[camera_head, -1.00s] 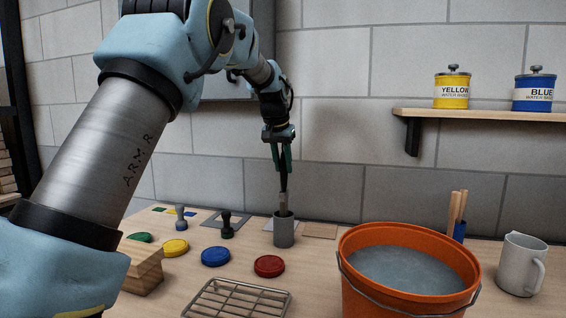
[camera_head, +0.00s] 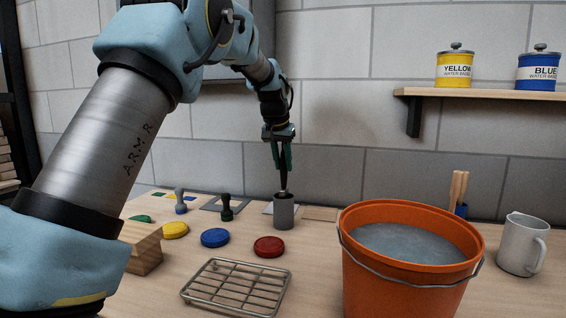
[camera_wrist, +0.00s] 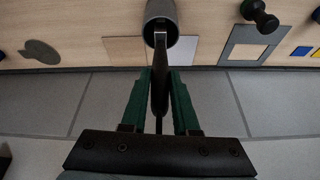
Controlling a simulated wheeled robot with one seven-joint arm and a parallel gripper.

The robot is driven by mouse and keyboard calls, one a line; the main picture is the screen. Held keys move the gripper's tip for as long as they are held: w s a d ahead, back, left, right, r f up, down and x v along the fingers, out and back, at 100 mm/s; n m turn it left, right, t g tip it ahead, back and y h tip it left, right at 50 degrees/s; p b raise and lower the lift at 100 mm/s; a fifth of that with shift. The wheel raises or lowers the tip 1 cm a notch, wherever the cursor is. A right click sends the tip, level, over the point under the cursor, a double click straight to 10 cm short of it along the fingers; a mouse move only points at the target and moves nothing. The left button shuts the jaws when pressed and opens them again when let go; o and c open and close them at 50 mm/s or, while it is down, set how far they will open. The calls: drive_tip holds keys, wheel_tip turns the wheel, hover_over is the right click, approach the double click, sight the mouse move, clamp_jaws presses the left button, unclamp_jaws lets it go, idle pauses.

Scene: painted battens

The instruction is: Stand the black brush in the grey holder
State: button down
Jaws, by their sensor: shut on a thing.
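The black brush (camera_head: 284,182) hangs upright below my gripper (camera_head: 283,165), which is shut on its handle. The grey holder (camera_head: 284,212) is a small cup standing on the table directly under it. The brush's lower end is inside the holder's mouth and hidden by its wall. In the wrist view the dark handle (camera_wrist: 160,88) runs between my green fingers (camera_wrist: 160,76), and its lower part reaches into the round opening of the holder (camera_wrist: 172,46). I cannot tell whether the brush touches the bottom.
An orange bucket (camera_head: 405,280) of grey liquid stands at right, beside a white jug (camera_head: 518,245). A wire rack (camera_head: 237,287), a red lid (camera_head: 268,247), a blue lid (camera_head: 215,237) and a black stamp (camera_head: 227,209) lie left of and in front of the holder.

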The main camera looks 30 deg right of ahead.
drive_tip(key=c, duration=0.6)
unclamp_jaws()
drive_tip(key=b+v, duration=0.1)
drive_tip(key=v, duration=0.9)
drive_tip(key=shift+r+b, duration=0.35)
drive_tip(key=shift+r, duration=0.05)
drive_tip(key=shift+s+a, duration=0.1)
drive_tip(key=shift+a, duration=0.05)
